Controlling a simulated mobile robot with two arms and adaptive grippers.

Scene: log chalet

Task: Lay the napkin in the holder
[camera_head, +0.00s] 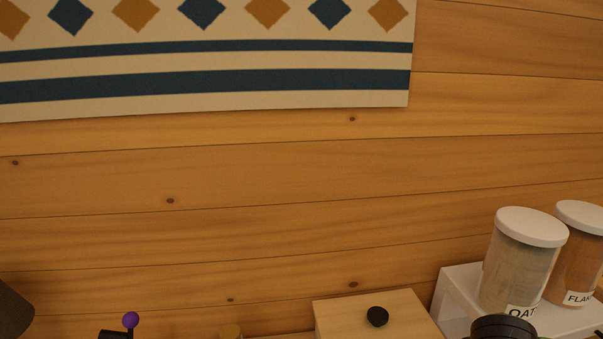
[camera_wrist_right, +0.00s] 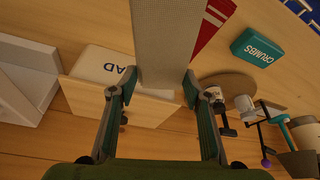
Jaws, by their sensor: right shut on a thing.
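In the right wrist view, my right gripper (camera_wrist_right: 158,82) is shut on a pale, finely woven strip of cloth, which looks like the napkin (camera_wrist_right: 168,40). The cloth sits between the two fingers and runs out of the top of the picture. In the head view neither the napkin nor a clear gripper shows. My left gripper is in neither view. I cannot pick out a napkin holder for certain in either view.
A wooden box with a black knob (camera_head: 377,316) and a white shelf with lidded jars (camera_head: 525,260) stand by the log wall.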

